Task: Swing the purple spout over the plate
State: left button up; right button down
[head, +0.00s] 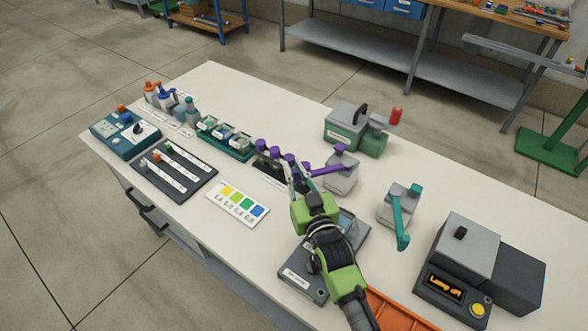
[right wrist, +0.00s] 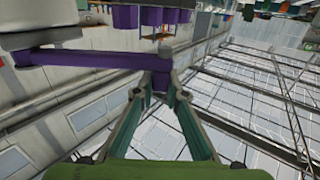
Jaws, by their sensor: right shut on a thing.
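The purple spout (head: 326,167) is a thin arm on a small grey block (head: 341,180), reaching left from its pivot. In the right wrist view the purple spout (right wrist: 85,60) runs across the upper part. My right gripper (head: 297,176) has its fingertips closed on the spout's hanging free end, and the fingertips also show in the wrist view (right wrist: 160,84). A flat grey device (head: 354,235), which may carry the plate, lies under my right forearm and is partly hidden by it. My left gripper is not in view.
Several purple-topped items (head: 275,152) stand in a dark rack close to my right gripper. A teal spout (head: 401,228) on its own grey block is to the right. A green-and-grey pump (head: 350,125) stands behind. A colour chart (head: 238,203) lies left of the grey device.

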jog(key=shift+s+d+r+n+y, duration=0.15)
jog(key=shift+s+d+n+y, duration=0.05)
jog(key=shift+s+n+y, duration=0.25)
jog(key=shift+s+d+n+g+y+p, duration=0.2)
jog(key=shift+s+d+n+g+y, duration=0.15)
jog(key=shift+s+n+g+y, duration=0.35)
jog(key=shift+s+d+n+g+y+p, duration=0.2)
jog(key=shift+s+d+n+g+y, duration=0.15)
jog(key=shift+s+y, duration=0.45)
jog(key=shift+w, duration=0.15)
jog(key=c, duration=2)
grip_release()
jog(key=shift+s+d+f, duration=0.25)
jog(key=shift+s, duration=0.15)
jog(key=v, duration=1.1)
